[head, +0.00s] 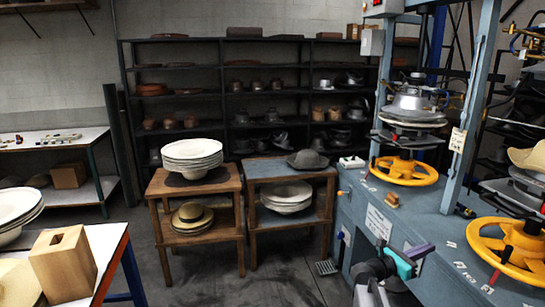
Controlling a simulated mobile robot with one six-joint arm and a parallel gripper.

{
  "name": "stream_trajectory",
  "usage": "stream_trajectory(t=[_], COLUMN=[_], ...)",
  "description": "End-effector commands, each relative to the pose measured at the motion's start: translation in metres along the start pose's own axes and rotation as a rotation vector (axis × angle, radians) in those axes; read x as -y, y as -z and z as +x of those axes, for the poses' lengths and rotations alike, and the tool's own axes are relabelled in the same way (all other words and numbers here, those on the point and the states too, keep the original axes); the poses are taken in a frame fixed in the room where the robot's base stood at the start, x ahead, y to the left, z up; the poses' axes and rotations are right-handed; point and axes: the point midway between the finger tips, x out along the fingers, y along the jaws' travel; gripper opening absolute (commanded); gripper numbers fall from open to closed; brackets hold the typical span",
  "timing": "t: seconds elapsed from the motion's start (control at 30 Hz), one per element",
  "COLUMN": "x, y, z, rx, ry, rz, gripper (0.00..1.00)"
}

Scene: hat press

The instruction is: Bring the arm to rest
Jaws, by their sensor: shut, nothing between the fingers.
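My gripper (414,256) is at the lower right, in front of the blue press bench (432,225). It has teal parts and a dark tip that points to the right. Its fingers are shut with nothing between them. My dark grey wrist shows just left of it, and the rest of my arm drops out of the bottom edge. I cannot tell whether the gripper touches the bench or hangs in front of it.
Yellow handwheels (404,171) belong to the presses on the bench. Two wooden stands (196,186) hold stacked pale hats (192,153) and other hats. A wooden block (62,263) sits on a table at the lower left. The floor between (240,285) is clear.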

Motion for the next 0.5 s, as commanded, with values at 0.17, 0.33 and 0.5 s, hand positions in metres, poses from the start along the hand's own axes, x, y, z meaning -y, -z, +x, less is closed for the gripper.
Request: stream_trajectory(t=[0.17,0.33,0.5], x=[-0.006,0.000,0.015], y=[0.073,0.143,0.213], z=[-0.037,-0.074,-0.116], rx=[-0.114,-0.246,-0.395], ry=[-0.032,-0.037,-0.013], rz=[-0.029,-0.017,0.026], gripper=[0.00,0.00,0.00])
